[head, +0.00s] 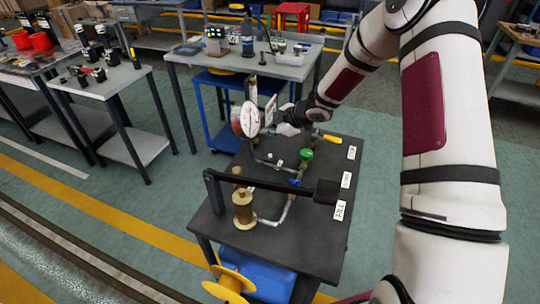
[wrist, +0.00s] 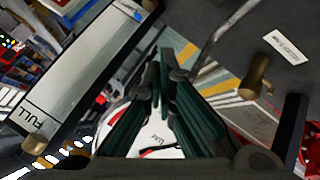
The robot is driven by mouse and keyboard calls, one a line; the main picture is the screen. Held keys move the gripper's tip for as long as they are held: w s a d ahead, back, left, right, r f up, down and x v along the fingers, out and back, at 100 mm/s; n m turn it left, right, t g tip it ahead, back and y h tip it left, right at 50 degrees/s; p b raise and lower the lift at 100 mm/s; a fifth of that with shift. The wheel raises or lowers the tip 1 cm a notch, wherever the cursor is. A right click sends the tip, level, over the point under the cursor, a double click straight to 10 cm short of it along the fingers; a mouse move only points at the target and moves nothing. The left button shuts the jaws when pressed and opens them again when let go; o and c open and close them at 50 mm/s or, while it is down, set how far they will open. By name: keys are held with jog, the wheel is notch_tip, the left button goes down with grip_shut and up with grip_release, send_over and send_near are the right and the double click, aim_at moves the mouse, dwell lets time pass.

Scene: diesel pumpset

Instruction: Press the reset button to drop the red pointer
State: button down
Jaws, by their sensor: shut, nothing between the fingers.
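A round white gauge (head: 250,119) with red marks on its face stands at the back of the dark bench. Part of a white dial with a red pointer (wrist: 158,151) shows in the wrist view, behind my fingers. My gripper (wrist: 164,62) is shut and empty, its dark green fingers in front of that dial. In the head view my gripper is mostly hidden near the gauge. I cannot make out the reset button for certain, nor whether my fingers touch anything.
A sight glass marked FULL (wrist: 78,62) is close on the left in the wrist view; a brass fitting (wrist: 257,76) is at right. The dark bench (head: 283,250) carries a long black lever (head: 265,183), a brass pump body (head: 243,210) and a green valve (head: 306,154).

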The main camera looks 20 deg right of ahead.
jog(key=b, duration=0.4)
send_over(269, 158)
notch_tip(269, 158, down, 7)
jog(key=shift+f, duration=0.2)
jog(key=shift+s, duration=0.1)
dwell(1.1)
jog(key=shift+f, duration=0.4)
jog(key=shift+f, duration=0.5)
dwell(0.7)
jog(key=shift+r, duration=0.1)
jog(key=shift+r+p, duration=0.3)
jog(key=shift+r, duration=0.5)
jog(key=shift+r+p, duration=1.4)
jog(key=shift+r, duration=1.15)
